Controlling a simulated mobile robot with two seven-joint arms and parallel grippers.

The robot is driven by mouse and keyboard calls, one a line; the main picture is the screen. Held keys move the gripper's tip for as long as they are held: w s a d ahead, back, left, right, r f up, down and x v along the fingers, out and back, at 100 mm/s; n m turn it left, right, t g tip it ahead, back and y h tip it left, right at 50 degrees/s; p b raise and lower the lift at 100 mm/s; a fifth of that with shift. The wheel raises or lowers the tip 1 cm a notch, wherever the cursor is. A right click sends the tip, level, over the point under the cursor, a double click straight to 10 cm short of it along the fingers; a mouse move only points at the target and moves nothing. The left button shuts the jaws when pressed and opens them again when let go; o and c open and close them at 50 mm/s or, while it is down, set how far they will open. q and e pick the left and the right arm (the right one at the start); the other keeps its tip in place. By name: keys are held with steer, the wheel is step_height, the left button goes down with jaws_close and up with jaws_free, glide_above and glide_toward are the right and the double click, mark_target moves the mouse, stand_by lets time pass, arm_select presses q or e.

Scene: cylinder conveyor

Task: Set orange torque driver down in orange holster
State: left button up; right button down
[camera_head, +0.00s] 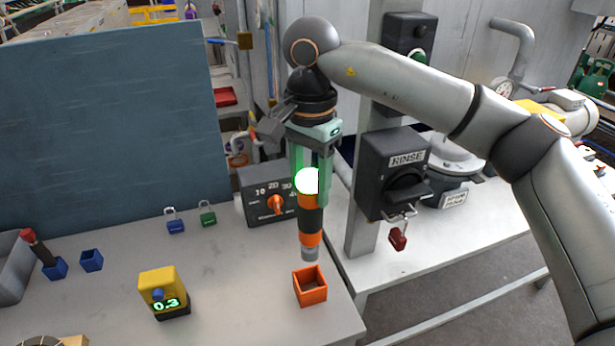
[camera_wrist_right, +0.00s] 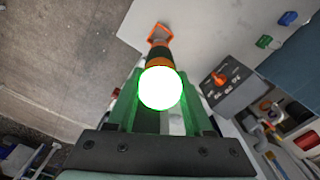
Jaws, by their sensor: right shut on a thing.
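The orange torque driver (camera_head: 311,225) has an orange and dark body with a grey tip, and hangs upright. My right gripper (camera_head: 312,180) is shut on its upper part, where a bright white light with a green rim glows. The orange holster (camera_head: 310,288) is an open square box near the table's right front edge. The driver's tip is just above the holster, apart from it in the head view. In the right wrist view the driver (camera_wrist_right: 158,52) points away between the green fingers (camera_wrist_right: 162,95), and the holster (camera_wrist_right: 159,33) shows beyond it. My left gripper is not in view.
A yellow meter reading 0.3 (camera_head: 162,292) stands left of the holster. Blue holsters (camera_head: 91,260), one with a red-handled tool (camera_head: 37,247), are at the far left. A dial box (camera_head: 262,195) and two padlocks (camera_head: 207,213) stand behind. A RINSE switch box (camera_head: 393,175) is to the right.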

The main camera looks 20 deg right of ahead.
steer(key=shift+s+r, duration=0.1)
steer(key=shift+s, duration=0.05)
steer(key=b, duration=0.4)
glide_above(310, 241)
steer(key=w, duration=0.2)
steer(key=shift+d+f, duration=0.15)
steer(key=shift+f, duration=1.1)
steer(key=shift+d+f, duration=0.1)
steer(key=shift+f, duration=1.15)
steer(key=shift+s, duration=0.1)
steer(key=shift+f+b, duration=1.8)
steer(key=shift+f, duration=1)
steer(key=shift+f+b, duration=1.15)
steer(key=shift+f, duration=0.35)
